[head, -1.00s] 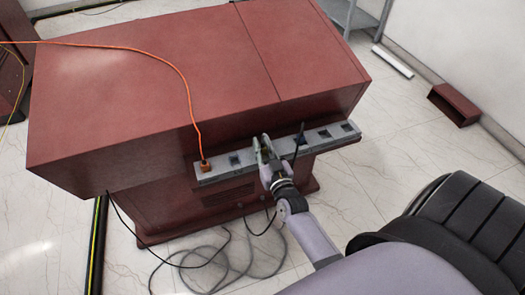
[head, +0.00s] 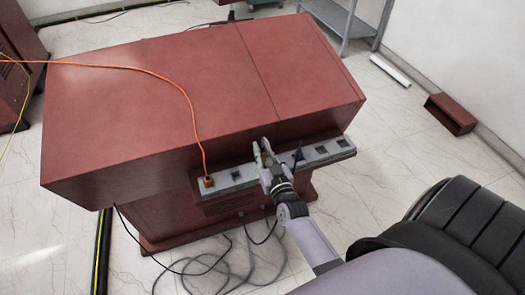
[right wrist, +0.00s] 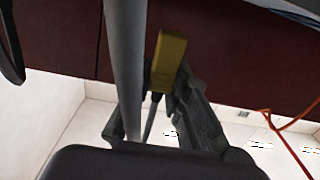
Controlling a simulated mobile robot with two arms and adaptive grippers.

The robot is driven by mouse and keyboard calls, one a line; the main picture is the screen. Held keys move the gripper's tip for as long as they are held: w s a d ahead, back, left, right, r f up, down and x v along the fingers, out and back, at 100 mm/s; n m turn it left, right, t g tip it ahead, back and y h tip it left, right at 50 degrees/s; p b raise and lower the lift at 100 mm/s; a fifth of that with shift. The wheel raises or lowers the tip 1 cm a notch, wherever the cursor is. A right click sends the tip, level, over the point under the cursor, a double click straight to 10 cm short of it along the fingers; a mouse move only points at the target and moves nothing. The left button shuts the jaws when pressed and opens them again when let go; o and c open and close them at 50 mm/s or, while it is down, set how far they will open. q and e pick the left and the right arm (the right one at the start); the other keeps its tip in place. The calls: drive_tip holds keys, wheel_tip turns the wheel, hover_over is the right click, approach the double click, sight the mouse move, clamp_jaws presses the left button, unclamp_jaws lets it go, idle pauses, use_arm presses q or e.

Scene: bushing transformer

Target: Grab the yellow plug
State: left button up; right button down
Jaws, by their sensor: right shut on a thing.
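The yellow plug (right wrist: 168,62) shows in the right wrist view as a yellow block with a dark cable at its lower end. My right gripper (head: 262,146) is shut on it; in the right wrist view its grey fingers (right wrist: 168,98) are on either side of the plug's lower part. In the head view the gripper is in front of the grey socket strip (head: 324,151), and the plug is mostly hidden by the fingers. I cannot tell whether the plug is still seated in a socket. My left gripper is not in view.
The strip runs along the front of a dark red cabinet (head: 170,85). An orange plug (head: 208,182) with an orange cable sits at its left end. A black cable stands by my gripper. Loose cables (head: 230,262) lie on the floor. A small red box (head: 450,114) stands right.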

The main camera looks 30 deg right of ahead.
sight(262, 151)
wheel_tip(262, 151, up, 14)
drive_tip(key=p, duration=1.2)
